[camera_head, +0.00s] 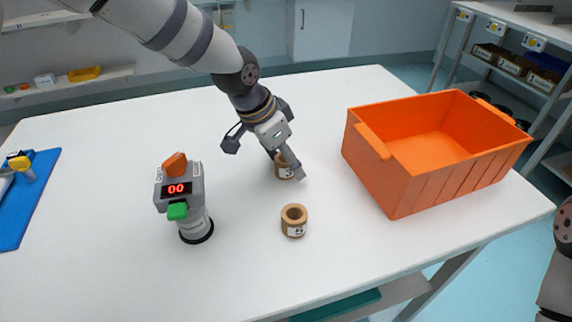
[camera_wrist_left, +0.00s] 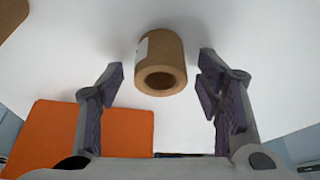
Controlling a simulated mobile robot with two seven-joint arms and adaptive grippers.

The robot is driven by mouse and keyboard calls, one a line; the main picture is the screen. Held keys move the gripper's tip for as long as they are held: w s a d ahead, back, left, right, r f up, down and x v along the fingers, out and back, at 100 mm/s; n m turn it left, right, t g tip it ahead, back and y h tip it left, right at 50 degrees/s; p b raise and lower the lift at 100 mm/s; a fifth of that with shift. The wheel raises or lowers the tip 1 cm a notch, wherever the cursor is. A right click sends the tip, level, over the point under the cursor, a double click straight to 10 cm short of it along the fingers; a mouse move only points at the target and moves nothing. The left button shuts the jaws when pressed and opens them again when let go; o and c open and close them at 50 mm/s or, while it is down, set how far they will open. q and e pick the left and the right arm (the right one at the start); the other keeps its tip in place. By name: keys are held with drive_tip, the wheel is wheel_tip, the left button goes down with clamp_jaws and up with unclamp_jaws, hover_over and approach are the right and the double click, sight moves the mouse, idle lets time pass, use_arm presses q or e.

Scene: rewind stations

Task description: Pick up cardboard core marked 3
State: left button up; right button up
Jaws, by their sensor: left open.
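My left gripper (camera_head: 287,168) reaches down to the middle of the table in the head view. It is open and empty. A brown cardboard core (camera_head: 284,172) with a white label stands at its fingers, partly hidden by one of them. In the left wrist view this core (camera_wrist_left: 160,64) lies ahead between the two open fingertips (camera_wrist_left: 162,78), with clearance on both sides. A second cardboard core (camera_head: 294,217) stands upright nearer the front, also labelled. I cannot read either mark surely. My right gripper is not in view.
An orange crate (camera_head: 440,181), empty, stands at the right of the white table (camera_head: 100,240). A grey device (camera_head: 180,188) with a red 00 display stands left of the cores. A blue board (camera_head: 32,205) lies far left. The table's front left is clear.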

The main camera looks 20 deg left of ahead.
use_arm(q)
drive_tip(key=shift+r, duration=0.1)
drive_tip(key=c, duration=1)
